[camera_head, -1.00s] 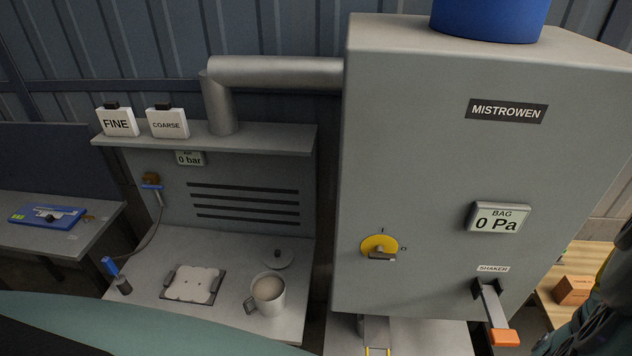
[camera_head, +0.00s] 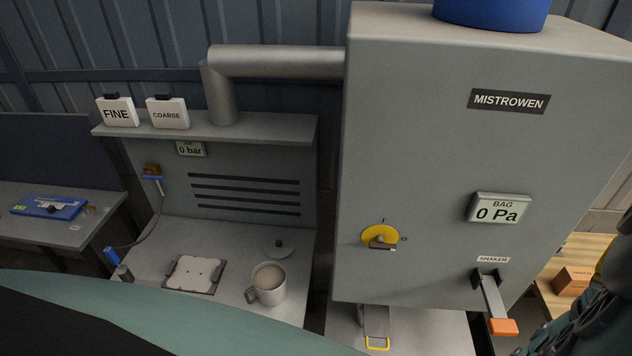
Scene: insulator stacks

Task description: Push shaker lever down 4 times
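The shaker lever (camera_head: 492,297) is a grey bar with an orange end grip (camera_head: 503,327), on the lower right of the grey cabinet front. It comes out of a black slot under the SHAKER label (camera_head: 493,259) and slants downward. A dark arm part of mine shows at the right edge, close to the right of the lever and apart from it in the picture. My gripper's fingertips are not in view.
The cabinet (camera_head: 420,150) carries a yellow rotary switch (camera_head: 380,237) and a BAG gauge (camera_head: 498,208) reading 0 Pa. A bench at left holds a mug (camera_head: 267,285) and a white plate (camera_head: 194,273). An orange-brown box (camera_head: 573,281) sits on a wooden table behind right.

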